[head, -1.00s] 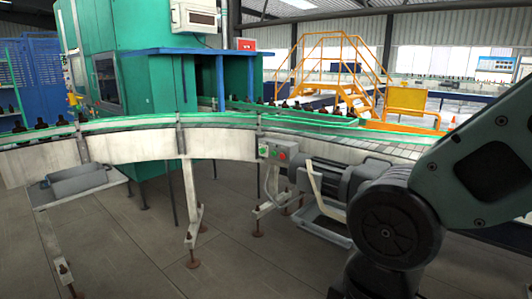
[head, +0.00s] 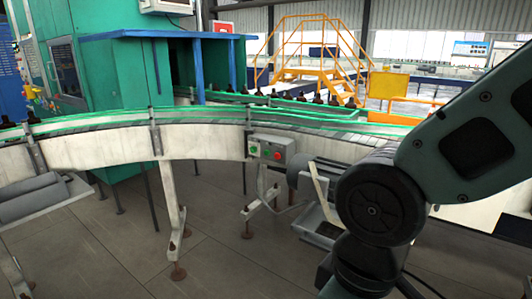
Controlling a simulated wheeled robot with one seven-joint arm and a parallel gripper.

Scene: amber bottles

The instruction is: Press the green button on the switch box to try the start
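The switch box (head: 271,149) is a small grey box on the side of the curved conveyor, near the middle of the head view. Its green button (head: 253,149) is on the left of its face. A red button (head: 277,155) is on the right. My arm fills the right side of the view, and its dark joint is to the right of the box, apart from it in the picture. My gripper is not in view.
The curved conveyor (head: 100,153) with green guide rails crosses the view on support legs (head: 171,205). A motor is partly hidden behind my arm. Grey floor in front of the conveyor is clear.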

